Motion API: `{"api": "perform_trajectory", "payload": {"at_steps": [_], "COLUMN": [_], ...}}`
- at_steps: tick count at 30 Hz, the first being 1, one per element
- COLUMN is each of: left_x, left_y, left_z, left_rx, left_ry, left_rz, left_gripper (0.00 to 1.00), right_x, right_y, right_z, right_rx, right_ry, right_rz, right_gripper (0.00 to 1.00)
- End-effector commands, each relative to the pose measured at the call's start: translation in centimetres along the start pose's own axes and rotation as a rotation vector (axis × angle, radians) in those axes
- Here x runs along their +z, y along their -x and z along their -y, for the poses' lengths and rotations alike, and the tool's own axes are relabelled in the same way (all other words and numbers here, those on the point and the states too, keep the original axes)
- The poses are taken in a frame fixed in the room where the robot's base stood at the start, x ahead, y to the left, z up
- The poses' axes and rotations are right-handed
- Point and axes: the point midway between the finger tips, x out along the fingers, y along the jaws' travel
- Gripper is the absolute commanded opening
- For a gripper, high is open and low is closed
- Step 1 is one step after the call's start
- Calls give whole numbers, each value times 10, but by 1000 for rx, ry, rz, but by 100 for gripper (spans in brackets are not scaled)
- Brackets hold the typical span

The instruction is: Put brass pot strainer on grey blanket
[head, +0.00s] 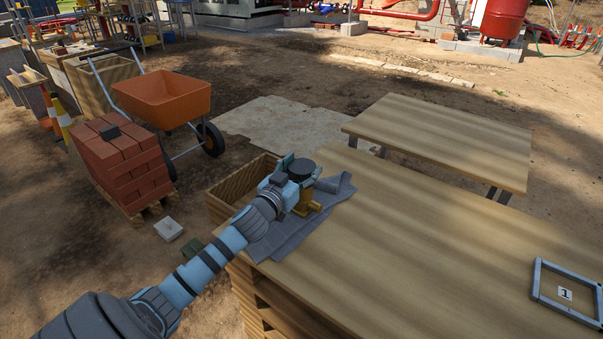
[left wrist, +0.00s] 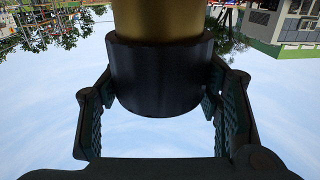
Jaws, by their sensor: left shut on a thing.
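The brass pot strainer (head: 309,204) has a brass body and a dark round top. It looks upright over the grey blanket (head: 277,239), which lies rumpled at the left corner of the wooden table. I cannot tell whether the strainer's base touches the blanket. My left gripper (head: 299,178) is shut on the strainer's dark upper part and hides some of it. In the left wrist view, the strainer's dark cap (left wrist: 160,75) sits between the fingers, with brass at the top edge. My right gripper is not in view.
The wooden table (head: 430,240) is mostly clear, with a grey frame (head: 567,320) around a card marked 1 at its right. A second wooden table (head: 440,140) stands behind. Stacked red bricks (head: 120,165) and an orange wheelbarrow (head: 165,95) stand at left.

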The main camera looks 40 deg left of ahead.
Motion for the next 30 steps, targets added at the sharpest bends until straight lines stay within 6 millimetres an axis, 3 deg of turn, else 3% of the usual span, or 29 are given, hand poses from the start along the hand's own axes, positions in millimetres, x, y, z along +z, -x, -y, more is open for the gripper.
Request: {"api": "perform_trajectory", "payload": {"at_steps": [22, 23, 26, 30], "left_x": [12, 14, 14, 14], "left_y": [0, 0, 0, 0], "left_z": [0, 0, 0, 1], "left_rx": [-1, -2, -3, -3], "left_ry": [2, 3, 4, 4], "left_rz": [2, 6, 7, 8], "left_gripper": [0, 64, 79, 79], "right_x": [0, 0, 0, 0], "right_y": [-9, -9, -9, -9], "right_z": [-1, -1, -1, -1], "right_rx": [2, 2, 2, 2], "right_ry": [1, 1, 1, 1], "right_rz": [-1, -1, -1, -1], "right_gripper": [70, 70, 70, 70]}}
